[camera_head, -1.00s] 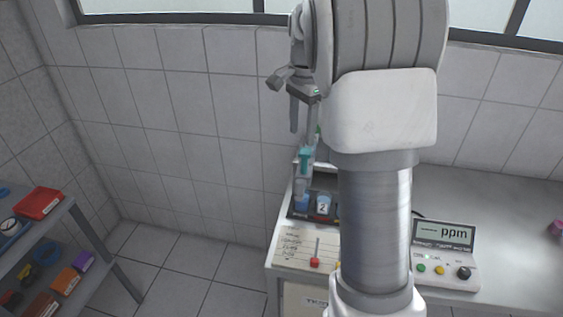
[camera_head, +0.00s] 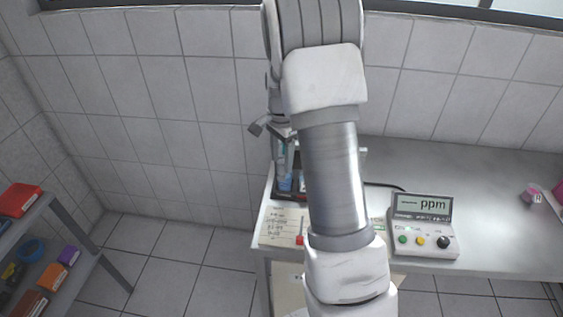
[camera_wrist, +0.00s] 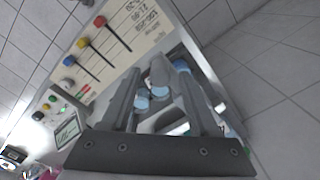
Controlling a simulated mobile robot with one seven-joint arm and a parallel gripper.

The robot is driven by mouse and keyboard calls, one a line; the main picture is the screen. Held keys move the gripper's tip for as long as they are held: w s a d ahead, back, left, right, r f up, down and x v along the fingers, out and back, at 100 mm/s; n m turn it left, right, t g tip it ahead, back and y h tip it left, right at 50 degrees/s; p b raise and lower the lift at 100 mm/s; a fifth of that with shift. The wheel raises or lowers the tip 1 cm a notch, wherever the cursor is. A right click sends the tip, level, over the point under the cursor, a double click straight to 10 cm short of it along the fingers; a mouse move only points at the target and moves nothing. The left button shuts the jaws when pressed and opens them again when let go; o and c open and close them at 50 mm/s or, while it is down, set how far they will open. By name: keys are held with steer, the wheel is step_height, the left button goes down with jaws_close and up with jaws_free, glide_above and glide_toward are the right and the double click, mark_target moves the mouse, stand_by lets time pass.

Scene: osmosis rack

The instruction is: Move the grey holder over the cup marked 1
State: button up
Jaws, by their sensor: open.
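My gripper (camera_head: 283,150) points down over the dark rack (camera_head: 290,196) at the left end of the bench. In the wrist view my gripper (camera_wrist: 160,82) has its two grey fingers apart. Grey parts with pale blue ends (camera_wrist: 158,76) show between and beyond the fingers. They overlap, so I cannot tell which is the grey holder or whether a finger touches it. A blue cup (camera_head: 285,183) shows in the rack below my gripper. No number 1 is readable; my arm and gripper hide much of the rack.
A panel with coloured sliders (camera_wrist: 106,45) lies beside the rack. A ppm meter (camera_head: 422,226) with several knobs stands to the right on the bench (camera_head: 465,180). Pink items (camera_head: 532,194) lie far right. A shelf (camera_head: 35,220) with coloured boxes stands at the left. Tiled wall is behind.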

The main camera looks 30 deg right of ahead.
steer(key=shift+f, duration=0.9)
steer(key=shift+c, duration=0.4)
jaws_close()
stand_by(0.5)
